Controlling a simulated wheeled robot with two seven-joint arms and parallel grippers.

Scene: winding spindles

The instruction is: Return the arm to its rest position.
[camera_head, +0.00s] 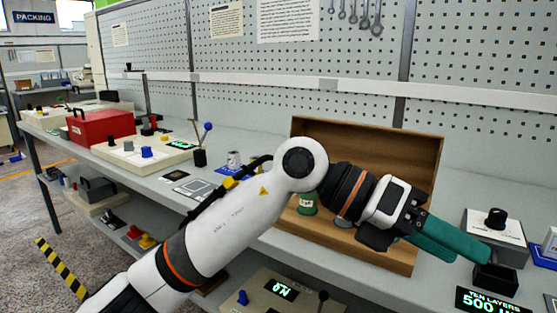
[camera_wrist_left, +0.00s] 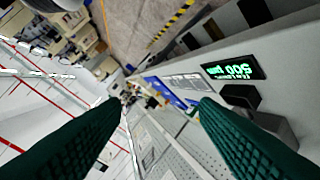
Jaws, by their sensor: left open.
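My left arm (camera_head: 235,215) reaches across the head view from the lower left, in front of the bench. My left gripper (camera_head: 470,252) has teal fingers pointing right and slightly down, in front of the wooden box's right side and close to a small black holder (camera_head: 496,281). In the left wrist view the two fingers of the gripper (camera_wrist_left: 158,106) stand wide apart with nothing held between them. My right gripper is not in view.
An open wooden box (camera_head: 428,165) stands behind my arm, with a green spool (camera_head: 307,204) partly hidden in it. A grey unit with a black knob (camera_head: 495,222) and a lit display (camera_head: 490,301) are at the right. A red box (camera_head: 100,127) stands far left.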

